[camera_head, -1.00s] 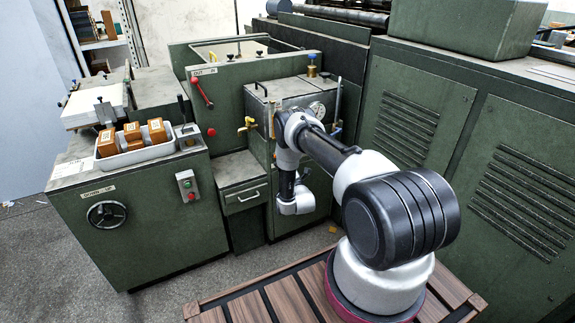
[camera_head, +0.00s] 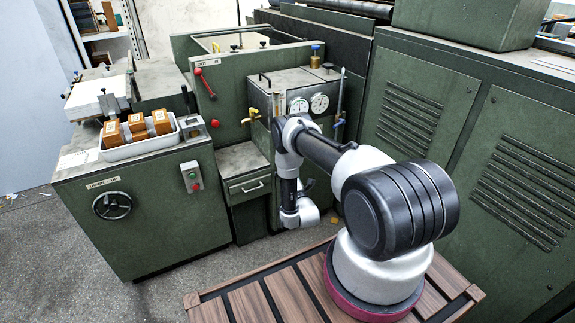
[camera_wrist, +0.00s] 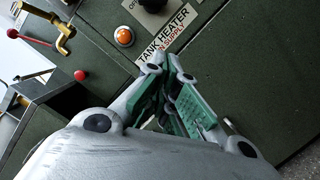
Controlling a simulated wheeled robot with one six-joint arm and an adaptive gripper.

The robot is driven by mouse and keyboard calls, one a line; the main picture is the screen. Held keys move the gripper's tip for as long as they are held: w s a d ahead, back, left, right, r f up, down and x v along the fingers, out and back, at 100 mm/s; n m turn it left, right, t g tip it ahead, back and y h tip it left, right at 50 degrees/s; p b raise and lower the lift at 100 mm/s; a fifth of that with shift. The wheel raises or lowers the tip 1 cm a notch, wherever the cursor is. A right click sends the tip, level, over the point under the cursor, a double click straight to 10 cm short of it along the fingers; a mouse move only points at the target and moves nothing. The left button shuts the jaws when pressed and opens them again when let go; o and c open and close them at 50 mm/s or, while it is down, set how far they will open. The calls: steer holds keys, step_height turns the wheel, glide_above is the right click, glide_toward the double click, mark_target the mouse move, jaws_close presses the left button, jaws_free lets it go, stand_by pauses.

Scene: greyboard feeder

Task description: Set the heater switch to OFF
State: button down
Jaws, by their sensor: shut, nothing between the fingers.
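In the wrist view, a "TANK HEATER" label (camera_wrist: 165,33) is on the green panel. A dark round knob (camera_wrist: 152,5), likely the heater switch, is cut off by the top edge, with part of a white plate reading "O…" beside it. Its setting cannot be read. An orange lamp (camera_wrist: 124,36) sits left of the label. My gripper (camera_wrist: 168,66) is shut and empty, its fingertips just below the label in the picture. Whether they touch the panel cannot be told. In the head view my arm hides the gripper and the switch.
In the head view, gauges (camera_head: 319,103) and a blue-handled valve (camera_head: 339,122) are near my arm. A white tray (camera_head: 140,147) of brown blocks stands left.

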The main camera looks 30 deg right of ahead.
steer(key=shift+v, duration=1.45)
